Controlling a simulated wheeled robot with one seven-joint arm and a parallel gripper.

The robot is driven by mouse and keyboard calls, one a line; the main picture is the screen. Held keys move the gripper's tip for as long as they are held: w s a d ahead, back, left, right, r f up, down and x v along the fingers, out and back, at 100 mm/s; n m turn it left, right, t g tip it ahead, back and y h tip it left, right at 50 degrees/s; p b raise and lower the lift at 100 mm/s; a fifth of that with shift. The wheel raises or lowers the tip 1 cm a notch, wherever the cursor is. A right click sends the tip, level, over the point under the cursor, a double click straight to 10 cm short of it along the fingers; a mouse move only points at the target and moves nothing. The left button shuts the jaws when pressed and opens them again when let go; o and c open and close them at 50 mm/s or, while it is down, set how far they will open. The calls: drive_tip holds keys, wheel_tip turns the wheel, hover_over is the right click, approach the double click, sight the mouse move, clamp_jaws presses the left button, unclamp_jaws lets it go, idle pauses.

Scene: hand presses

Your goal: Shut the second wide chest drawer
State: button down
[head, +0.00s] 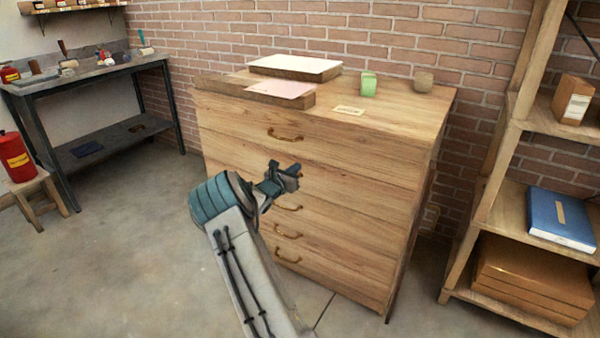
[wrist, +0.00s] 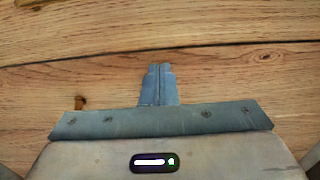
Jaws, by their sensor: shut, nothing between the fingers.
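The wide wooden chest (head: 350,170) stands against the brick wall, its drawers stacked with brass handles. The top drawer's handle (head: 285,135) is plain to see. The second drawer's front (head: 340,182) is partly behind my gripper, and its handle is hidden there. I see no clear gap, so I cannot tell how far it stands out. My gripper (head: 296,170) is shut and empty, at the second drawer's front. In the wrist view the closed fingers (wrist: 158,72) point at bare wood just below a dark seam (wrist: 160,56); contact cannot be told.
On the chest top lie a wooden board with a pink sheet (head: 282,89), a white-topped slab (head: 295,67), a green block (head: 368,84) and a small brown pot (head: 423,81). A shelf (head: 520,190) stands right, a workbench (head: 95,72) left.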

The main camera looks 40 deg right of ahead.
drive_tip(key=shift+s, duration=0.1)
idle(0.3)
drive_tip(key=p+v, duration=0.2)
drive_tip(key=v, duration=1.2)
drive_tip(key=s+a+r+m+g+y+p, duration=0.2)
drive_tip(key=s+r+m+g+y+p, duration=0.1)
drive_tip(key=s+r+m+p, duration=0.35)
drive_tip(key=s+a+r+m+g+y+p, duration=0.2)
drive_tip(key=s+r+m+g+p, duration=0.15)
drive_tip(key=s+r+m, duration=0.4)
drive_tip(key=s+a+r+m+t+y+p, duration=0.2)
drive_tip(key=s+a+r+m+y+p, duration=0.6)
drive_tip(key=s+a+r, duration=1)
drive_tip(key=s+a+y+p, duration=0.3)
drive_tip(key=s+a, duration=0.1)
drive_tip(key=shift+s+r+m+y, duration=0.2)
drive_tip(key=shift+m+y, duration=0.1)
drive_tip(key=shift+m, duration=0.1)
drive_tip(key=shift+a, duration=0.15)
